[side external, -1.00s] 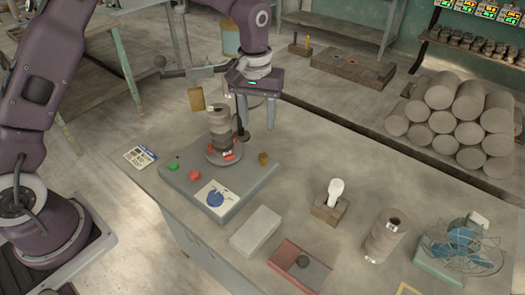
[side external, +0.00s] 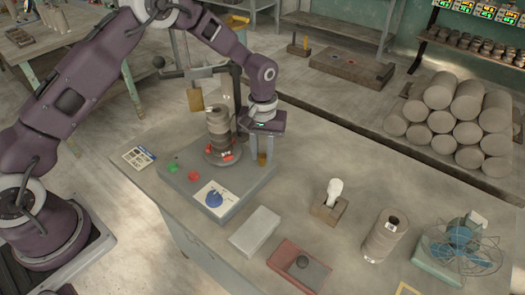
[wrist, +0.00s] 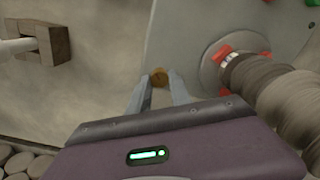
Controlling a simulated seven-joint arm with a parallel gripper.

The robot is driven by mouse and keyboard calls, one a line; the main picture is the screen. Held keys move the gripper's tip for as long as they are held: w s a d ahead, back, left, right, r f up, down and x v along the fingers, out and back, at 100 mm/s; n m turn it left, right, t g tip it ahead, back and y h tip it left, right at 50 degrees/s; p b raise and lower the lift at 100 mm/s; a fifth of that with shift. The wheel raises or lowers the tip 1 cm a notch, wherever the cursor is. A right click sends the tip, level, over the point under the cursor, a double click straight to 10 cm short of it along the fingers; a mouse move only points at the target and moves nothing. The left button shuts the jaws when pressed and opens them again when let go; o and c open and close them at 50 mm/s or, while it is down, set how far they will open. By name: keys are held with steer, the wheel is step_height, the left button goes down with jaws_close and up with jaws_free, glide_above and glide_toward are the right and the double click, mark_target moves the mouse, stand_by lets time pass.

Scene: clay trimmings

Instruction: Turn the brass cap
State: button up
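The small brass cap (side external: 262,159) sits on the right corner of the grey plate (side external: 232,196), beside the round wheel. In the wrist view the brass cap (wrist: 159,77) lies between my fingertips, with a narrow gap on each side. My gripper (side external: 263,153) points down over the cap, its two fingers apart on either side of it. In the wrist view my gripper (wrist: 158,84) is open, and I cannot tell how far down the fingers reach along the cap.
A stacked clay column (side external: 217,127) stands on the wheel, close to my gripper. A green button (side external: 173,168) and a red button (side external: 193,177) are on the plate. A white bulb-shaped object (side external: 334,190), a grey block (side external: 255,231) and a fan (side external: 462,243) stand to the right.

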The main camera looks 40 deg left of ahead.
jaws_close()
steer(key=shift+m, duration=0.3)
steer(key=m, duration=1.3)
steer(key=shift+d, duration=0.1)
stand_by(0.4)
steer(key=o, duration=0.6)
jaws_free()
